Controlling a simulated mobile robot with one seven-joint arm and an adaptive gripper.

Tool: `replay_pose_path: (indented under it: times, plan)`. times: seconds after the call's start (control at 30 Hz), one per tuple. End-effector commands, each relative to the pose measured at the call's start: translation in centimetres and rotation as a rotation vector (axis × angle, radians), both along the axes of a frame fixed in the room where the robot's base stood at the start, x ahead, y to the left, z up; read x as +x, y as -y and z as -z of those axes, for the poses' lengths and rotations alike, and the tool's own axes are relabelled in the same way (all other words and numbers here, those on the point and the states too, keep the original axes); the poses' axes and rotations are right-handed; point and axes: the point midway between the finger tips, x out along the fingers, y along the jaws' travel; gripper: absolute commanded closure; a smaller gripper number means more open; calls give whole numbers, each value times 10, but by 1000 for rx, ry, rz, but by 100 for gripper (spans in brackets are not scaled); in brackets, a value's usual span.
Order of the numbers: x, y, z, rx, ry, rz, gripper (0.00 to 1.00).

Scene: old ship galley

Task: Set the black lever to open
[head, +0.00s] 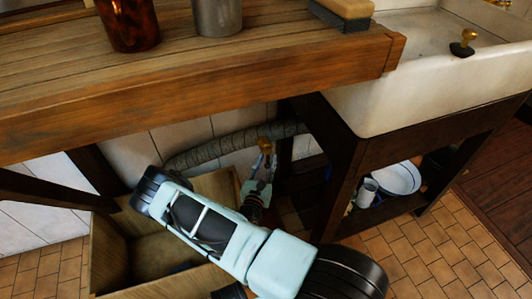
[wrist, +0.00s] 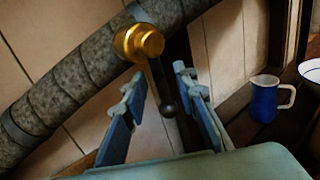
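The black lever (wrist: 163,88) hangs down and slightly right from a brass valve (wrist: 138,42) on a lagged grey pipe (wrist: 60,90) in the wrist view. The lever ends in a round black knob. My gripper (wrist: 158,80) is open, with one blue finger on each side of the lever and visible gaps on both sides. In the head view the brass valve (head: 265,145) shows under the counter, with my gripper (head: 260,172) just below it. The lever is too small to make out clearly there.
A wooden counter (head: 180,90) overhangs my arm. An open wooden crate (head: 110,255) stands below it. A white sink (head: 420,85) is on the right, with a basin (head: 397,178) on the shelf beneath. A blue mug (wrist: 264,98) stands right of my gripper.

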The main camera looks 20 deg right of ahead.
Motion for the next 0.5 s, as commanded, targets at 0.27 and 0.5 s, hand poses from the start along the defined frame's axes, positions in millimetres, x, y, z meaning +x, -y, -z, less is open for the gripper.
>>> replay_pose_path:
  times: [0.27,0.5]
  plan:
    - [1,7,0,1,1,-4,74]
    - [1,7,0,1,1,-4,76]
